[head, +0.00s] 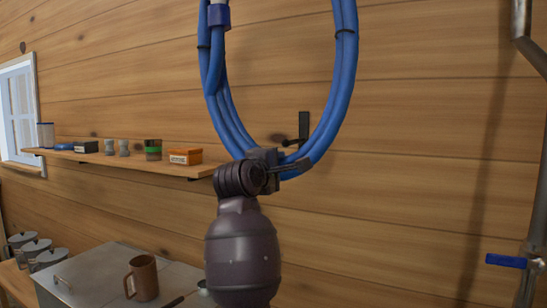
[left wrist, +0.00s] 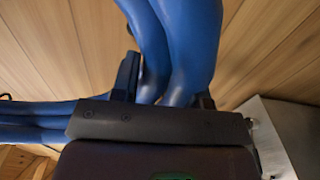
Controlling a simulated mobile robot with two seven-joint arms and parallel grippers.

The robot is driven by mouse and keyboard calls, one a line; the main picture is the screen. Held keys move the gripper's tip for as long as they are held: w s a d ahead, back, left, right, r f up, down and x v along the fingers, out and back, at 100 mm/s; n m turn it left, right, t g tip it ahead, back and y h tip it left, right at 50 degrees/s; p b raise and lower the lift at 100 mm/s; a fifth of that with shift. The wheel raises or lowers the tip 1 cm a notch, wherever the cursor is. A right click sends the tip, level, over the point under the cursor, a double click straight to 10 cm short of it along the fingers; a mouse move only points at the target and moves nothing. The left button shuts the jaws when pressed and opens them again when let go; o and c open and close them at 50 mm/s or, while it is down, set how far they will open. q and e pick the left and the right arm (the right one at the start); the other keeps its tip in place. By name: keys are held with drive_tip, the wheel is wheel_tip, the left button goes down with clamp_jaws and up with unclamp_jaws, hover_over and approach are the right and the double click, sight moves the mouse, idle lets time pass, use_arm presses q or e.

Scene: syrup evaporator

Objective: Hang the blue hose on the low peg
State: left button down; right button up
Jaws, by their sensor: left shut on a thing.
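The blue hose (head: 344,82) is a large coil of several strands, its top cut off by the head view's upper edge. A white and blue fitting (head: 219,14) sits on its upper left. My left gripper (head: 272,163) is shut on the bottom of the coil. In the left wrist view the hose (left wrist: 190,45) passes between the two fingers (left wrist: 166,92). A black peg (head: 304,126) on the wall shows through the coil's opening, just above and right of the gripper. I cannot tell the depth between coil and peg. My right gripper is not in view.
A wooden shelf (head: 110,160) with small jars and an orange box (head: 185,156) is left of the coil. Below are a metal lid (head: 95,275) and a brown mug (head: 143,277). A metal pipe with a blue valve handle (head: 506,261) stands at right. The wall between is bare.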

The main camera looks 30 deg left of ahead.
use_arm(q)
drive_tip(key=shift+s+f, duration=0.1)
drive_tip(key=shift+f, duration=0.3)
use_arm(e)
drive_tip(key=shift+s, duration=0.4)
